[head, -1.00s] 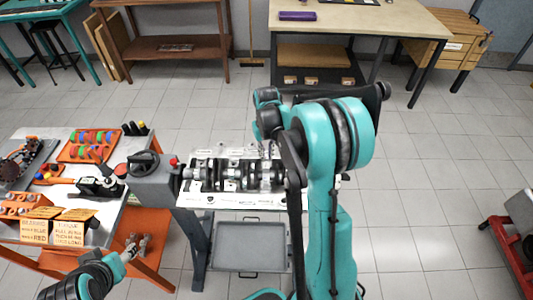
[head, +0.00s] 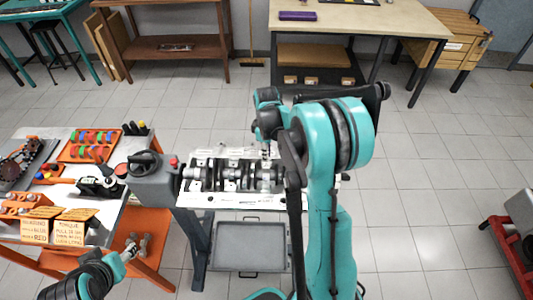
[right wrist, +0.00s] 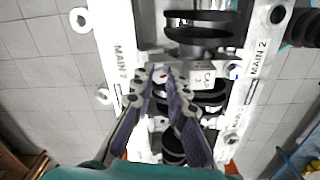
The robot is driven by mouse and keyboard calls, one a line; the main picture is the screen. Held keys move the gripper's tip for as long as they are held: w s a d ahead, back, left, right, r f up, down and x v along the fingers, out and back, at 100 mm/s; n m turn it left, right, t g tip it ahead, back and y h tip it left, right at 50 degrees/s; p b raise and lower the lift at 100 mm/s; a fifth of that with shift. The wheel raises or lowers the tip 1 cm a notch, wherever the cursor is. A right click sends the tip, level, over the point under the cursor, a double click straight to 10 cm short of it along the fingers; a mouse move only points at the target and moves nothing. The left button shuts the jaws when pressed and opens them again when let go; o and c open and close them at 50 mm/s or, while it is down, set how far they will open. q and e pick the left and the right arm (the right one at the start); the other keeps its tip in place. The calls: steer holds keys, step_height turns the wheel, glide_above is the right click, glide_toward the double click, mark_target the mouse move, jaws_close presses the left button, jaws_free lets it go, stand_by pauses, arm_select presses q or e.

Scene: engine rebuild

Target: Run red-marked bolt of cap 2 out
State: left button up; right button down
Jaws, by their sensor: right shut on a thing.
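The engine block (head: 200,200) lies on the stand, with the dark crankshaft (head: 229,178) along it. In the right wrist view a pale block carries the label CAP 2 (right wrist: 203,79). The red-marked bolt (right wrist: 163,76) shows at the left end of cap 2, between my right fingertips. My right gripper (head: 265,152) points down over the right part of the block; in the right wrist view its fingers (right wrist: 164,84) are shut on that bolt. The bolt's shank is hidden. A blue mark (right wrist: 233,76) shows at the cap's other end. My left gripper (head: 130,250) is low at the left, its jaws unclear.
A grey box with a round black handle (head: 152,180) stands left of the block. The left bench (head: 110,215) holds coloured parts, orange holders and written cards (head: 70,226). A grey tray (head: 249,245) sits under the block.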

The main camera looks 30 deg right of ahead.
steer(key=n, duration=0.6)
steer(key=shift+s+f, duration=0.1)
steer(key=n, duration=0.6)
steer(key=shift+n, duration=0.3)
stand_by(0.3)
steer(key=c, duration=1.5)
jaws_free()
step_height(320, 180, up, 12)
